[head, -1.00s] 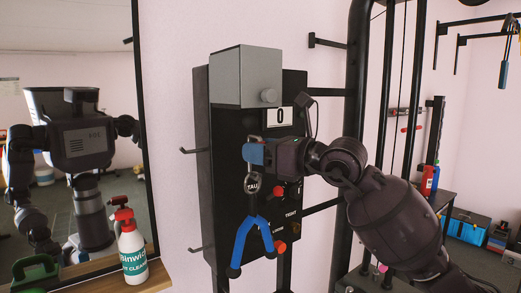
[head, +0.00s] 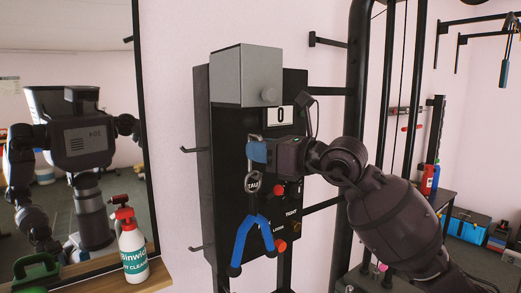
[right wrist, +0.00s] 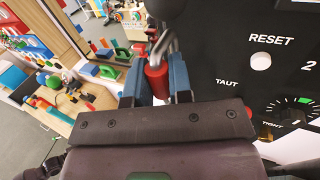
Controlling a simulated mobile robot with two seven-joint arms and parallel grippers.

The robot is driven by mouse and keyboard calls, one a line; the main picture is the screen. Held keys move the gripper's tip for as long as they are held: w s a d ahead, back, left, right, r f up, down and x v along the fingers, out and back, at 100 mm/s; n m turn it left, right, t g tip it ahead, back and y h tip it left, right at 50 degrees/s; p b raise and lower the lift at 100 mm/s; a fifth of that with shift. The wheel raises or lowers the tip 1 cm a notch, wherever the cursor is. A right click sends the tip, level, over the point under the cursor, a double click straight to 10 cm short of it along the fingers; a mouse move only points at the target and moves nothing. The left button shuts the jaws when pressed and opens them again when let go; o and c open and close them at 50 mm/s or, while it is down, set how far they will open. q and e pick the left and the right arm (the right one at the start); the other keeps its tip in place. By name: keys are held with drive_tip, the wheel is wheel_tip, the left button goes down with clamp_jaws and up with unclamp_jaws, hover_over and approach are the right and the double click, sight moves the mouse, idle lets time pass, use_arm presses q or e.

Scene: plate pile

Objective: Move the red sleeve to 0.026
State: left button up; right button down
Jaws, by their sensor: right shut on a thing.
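The red sleeve (right wrist: 157,82) shows in the right wrist view between the blue fingers of my right gripper (right wrist: 154,86). It sits on a bent metal bar (right wrist: 164,42). In the head view my right gripper (head: 260,151) is shut at the front of the black panel (head: 229,120), and its fingers hide the sleeve there. The metal bar shows just above the fingers. My left gripper is not in view.
A grey box with a knob (head: 246,76) tops the panel. The wrist view shows a white RESET button (right wrist: 260,62) and a dial (right wrist: 292,113). A spray bottle (head: 132,248) stands on a shelf beside the mirror (head: 105,60) at left. Black hooks stick out from the panel's left side.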

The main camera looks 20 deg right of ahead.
drive_tip(key=shift+f+b, duration=0.4)
drive_tip(key=shift+f, duration=0.8)
drive_tip(key=c, duration=0.9)
unclamp_jaws()
drive_tip(key=shift+c, duration=0.2)
drive_tip(key=shift+s+d, duration=0.1)
